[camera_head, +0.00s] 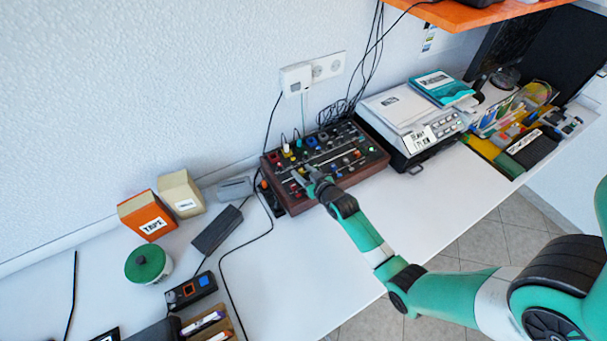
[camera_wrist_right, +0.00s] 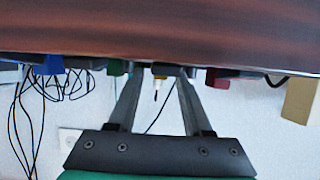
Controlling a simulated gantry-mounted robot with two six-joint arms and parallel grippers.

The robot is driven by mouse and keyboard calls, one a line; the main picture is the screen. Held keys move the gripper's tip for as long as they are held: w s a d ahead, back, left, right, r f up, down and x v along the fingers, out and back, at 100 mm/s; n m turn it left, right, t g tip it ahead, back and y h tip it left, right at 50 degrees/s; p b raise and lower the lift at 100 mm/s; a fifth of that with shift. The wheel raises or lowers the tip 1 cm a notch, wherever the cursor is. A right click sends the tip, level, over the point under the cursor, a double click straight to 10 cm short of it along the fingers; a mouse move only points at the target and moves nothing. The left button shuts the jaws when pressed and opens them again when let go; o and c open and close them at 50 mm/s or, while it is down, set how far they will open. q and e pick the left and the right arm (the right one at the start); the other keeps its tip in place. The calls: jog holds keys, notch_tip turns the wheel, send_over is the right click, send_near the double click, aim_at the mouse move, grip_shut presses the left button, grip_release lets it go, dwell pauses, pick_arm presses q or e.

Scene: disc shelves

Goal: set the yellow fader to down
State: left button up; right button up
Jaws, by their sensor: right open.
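The brown-edged mixer panel (camera_head: 340,178) sits on the white table against the wall, with several coloured knobs and caps. My left gripper is not in view.
Blue (camera_wrist_right: 48,65), green (camera_wrist_right: 118,67) and red (camera_wrist_right: 217,78) caps flank the fingers in the wrist view. A white printer-like device (camera_head: 408,115) stands right of the panel. Black cables run behind and left of it. The table in front is clear.

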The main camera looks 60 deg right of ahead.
grip_shut()
dwell(1.4)
